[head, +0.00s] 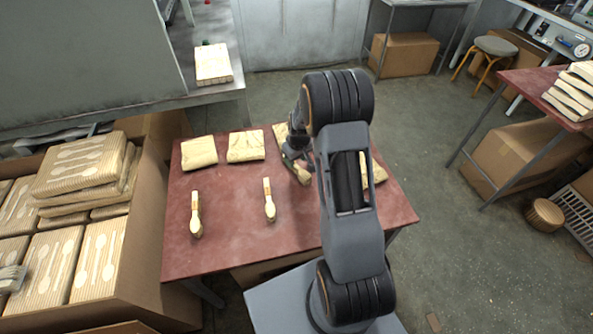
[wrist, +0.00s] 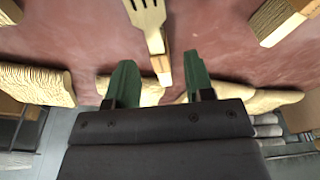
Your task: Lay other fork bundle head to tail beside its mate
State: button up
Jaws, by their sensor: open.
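A pale wooden fork bundle (wrist: 147,22) shows in the wrist view, its slotted tine end toward the top edge. A narrower banded part (wrist: 162,66) lies between the two green fingers of my gripper (wrist: 159,75), apart from both. The gripper is open. In the head view, the gripper (head: 295,162) is low over the red table, and the near end of this bundle (head: 303,174) shows beside it; the rest is hidden by my arm. I cannot tell which other piece is its mate.
Two banded wooden bundles (head: 196,215) (head: 269,200) lie apart on the red table (head: 232,225). Pale packs (head: 198,152) (head: 246,146) line its back edge; another pale piece (head: 377,170) is partly behind my arm. A carton of cutlery packs (head: 150,235) stands left. The table's front is clear.

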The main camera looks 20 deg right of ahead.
aim_at(296, 164)
jog(key=shift+w+d+f+b, duration=0.1)
jog(key=shift+w+f+b, duration=0.1)
jog(key=shift+f, duration=1.1)
jog(key=shift+w+f+b, duration=0.1)
jog(key=shift+w+f, duration=0.05)
jog(key=shift+f, duration=1.1)
jog(key=shift+c, duration=0.2)
grip_shut()
